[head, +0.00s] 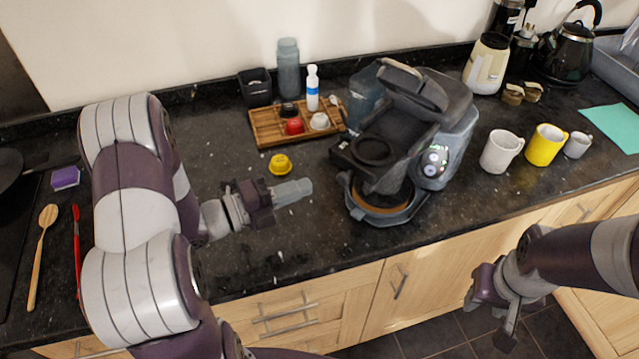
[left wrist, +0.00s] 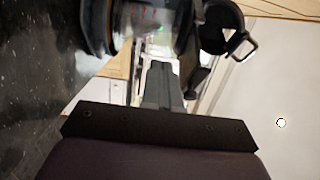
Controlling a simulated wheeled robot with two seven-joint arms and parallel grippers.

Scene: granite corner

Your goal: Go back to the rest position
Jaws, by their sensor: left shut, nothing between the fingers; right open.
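My left gripper (head: 292,192) is shut and empty. It is over the dark granite worktop, to the left of the coffee machine (head: 385,150) and in front of a yellow capsule (head: 280,164). In the left wrist view, the left gripper's fingers (left wrist: 160,85) show in the middle, close together. My right gripper (head: 492,312) is open and empty at the lower right, in front of the wooden cabinet doors and below the worktop edge.
A wooden tray (head: 262,128) with a red and a white capsule stands behind the yellow one. A white mug (head: 501,151), a yellow mug (head: 545,145) and a small grey cup (head: 577,145) stand right of the machine. A wooden spoon (head: 42,250) lies far left.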

